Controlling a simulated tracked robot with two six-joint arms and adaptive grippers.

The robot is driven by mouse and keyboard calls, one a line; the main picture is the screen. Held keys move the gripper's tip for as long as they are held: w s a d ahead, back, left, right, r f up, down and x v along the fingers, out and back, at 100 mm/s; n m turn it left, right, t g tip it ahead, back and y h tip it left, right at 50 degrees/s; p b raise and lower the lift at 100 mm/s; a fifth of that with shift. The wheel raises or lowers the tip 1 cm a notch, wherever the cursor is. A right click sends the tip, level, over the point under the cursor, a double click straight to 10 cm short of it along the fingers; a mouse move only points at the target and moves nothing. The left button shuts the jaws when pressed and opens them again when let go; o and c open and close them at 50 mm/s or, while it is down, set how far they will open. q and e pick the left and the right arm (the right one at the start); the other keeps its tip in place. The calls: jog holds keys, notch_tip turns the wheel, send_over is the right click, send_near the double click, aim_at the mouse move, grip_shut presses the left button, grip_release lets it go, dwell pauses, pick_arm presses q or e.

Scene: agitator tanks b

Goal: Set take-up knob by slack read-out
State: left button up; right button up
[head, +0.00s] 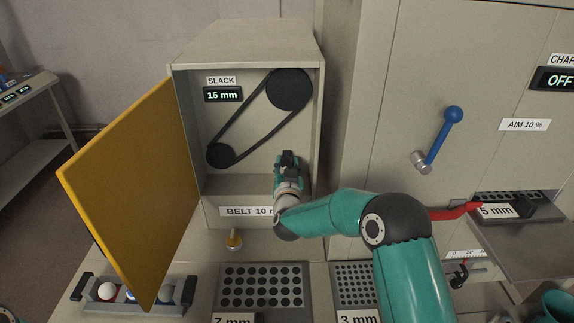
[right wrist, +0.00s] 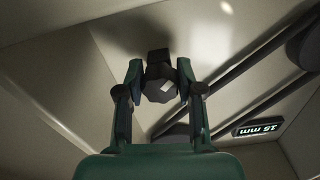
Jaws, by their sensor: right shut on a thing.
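The slack read-out (head: 222,95) shows 15 mm under a SLACK label, inside the open belt cabinet (head: 246,48). It also shows upside down in the right wrist view (right wrist: 264,126). A black belt runs between a large upper pulley (head: 289,89) and a small lower pulley (head: 221,155). My right gripper (head: 288,158) reaches into the cabinet at its lower right. In the right wrist view its fingers are shut on the dark, many-sided take-up knob (right wrist: 158,84), which bears a pale mark. In the head view the gripper largely hides the knob. My left gripper is not in view.
A yellow door (head: 130,190) stands open on the left. A BELT 10 label (head: 240,211) is partly covered by my right arm. Perforated plates (head: 262,287) and a tray with balls (head: 92,294) lie below. A blue-handled lever (head: 438,138) is on the right.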

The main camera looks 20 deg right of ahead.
jog(key=shift+f+n+b, duration=0.1)
jog(key=shift+n+b, duration=0.3)
jog(key=shift+n, duration=0.4)
jog(key=o, duration=1.2)
jog(key=shift+c, duration=0.2)
jog(key=shift+s, duration=0.15)
jog(key=v, duration=1.1)
jog(key=shift+s, duration=0.35)
jog(key=shift+a, duration=0.15)
